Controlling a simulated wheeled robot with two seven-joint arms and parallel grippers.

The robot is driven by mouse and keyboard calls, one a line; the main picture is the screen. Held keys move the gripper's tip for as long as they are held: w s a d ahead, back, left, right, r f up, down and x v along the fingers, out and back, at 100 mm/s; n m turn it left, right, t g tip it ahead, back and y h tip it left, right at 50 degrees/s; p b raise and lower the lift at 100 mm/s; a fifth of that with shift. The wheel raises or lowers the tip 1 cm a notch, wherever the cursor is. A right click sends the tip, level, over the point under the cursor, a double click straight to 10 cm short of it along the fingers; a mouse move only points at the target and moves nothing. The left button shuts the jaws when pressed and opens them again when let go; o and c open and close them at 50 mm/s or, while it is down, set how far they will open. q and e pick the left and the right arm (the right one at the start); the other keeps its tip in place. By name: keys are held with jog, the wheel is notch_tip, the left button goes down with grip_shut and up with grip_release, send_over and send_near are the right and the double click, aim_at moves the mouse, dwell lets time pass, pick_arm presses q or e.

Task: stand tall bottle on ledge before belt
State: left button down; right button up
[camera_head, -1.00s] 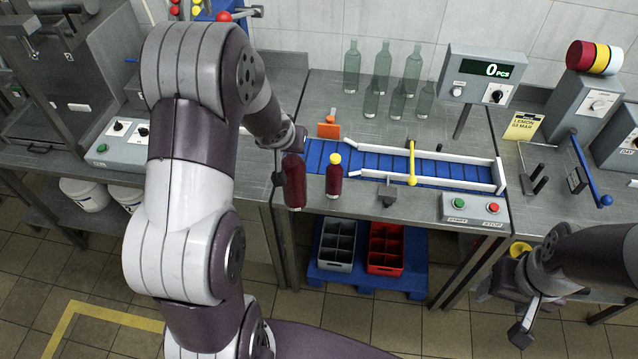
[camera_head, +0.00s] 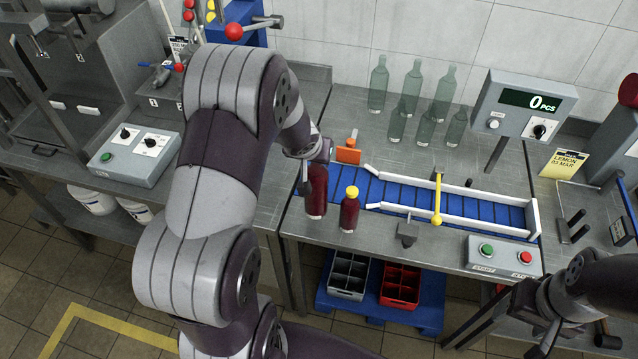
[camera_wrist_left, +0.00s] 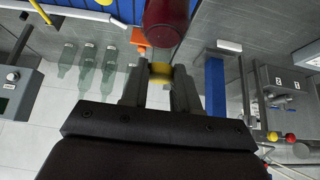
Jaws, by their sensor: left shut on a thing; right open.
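My left gripper (camera_head: 313,160) is shut on a dark red bottle (camera_head: 316,194), held upright near the belt's left end. In the left wrist view its yellow cap (camera_wrist_left: 160,72) sits between the fingers and its red body (camera_wrist_left: 166,20) extends beyond. I cannot tell whether its base touches the ledge. A second dark red bottle (camera_head: 349,214) with a yellow cap stands just right of it, on the steel ledge (camera_head: 378,229) before the blue belt (camera_head: 390,195). My right gripper (camera_head: 540,332) is open, low at the right, partly cut off by the frame.
Several empty green bottles (camera_head: 413,90) stand behind the belt. An orange block (camera_head: 348,154) is at the belt's far left. A yellow bar (camera_head: 437,200) crosses the belt. A button box (camera_head: 503,256) sits at the front right. Grey (camera_head: 347,276) and red (camera_head: 400,285) crates are below.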

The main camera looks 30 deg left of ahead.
aim_at(314, 168)
pick_arm(q)
jog(key=f, duration=0.1)
jog(key=f+b, duration=0.1)
jog(key=f, duration=0.1)
jog(key=f+b, duration=0.1)
jog(key=f, duration=0.1)
jog(key=shift+w+a, duration=0.1)
jog(key=shift+w, duration=0.3)
jog(key=shift+s+r, duration=0.15)
jog(key=c, duration=0.8)
grip_release()
jog(key=shift+s+f, duration=0.1)
jog(key=shift+f, duration=0.1)
jog(key=shift+c, duration=0.2)
jog(key=shift+r, duration=0.1)
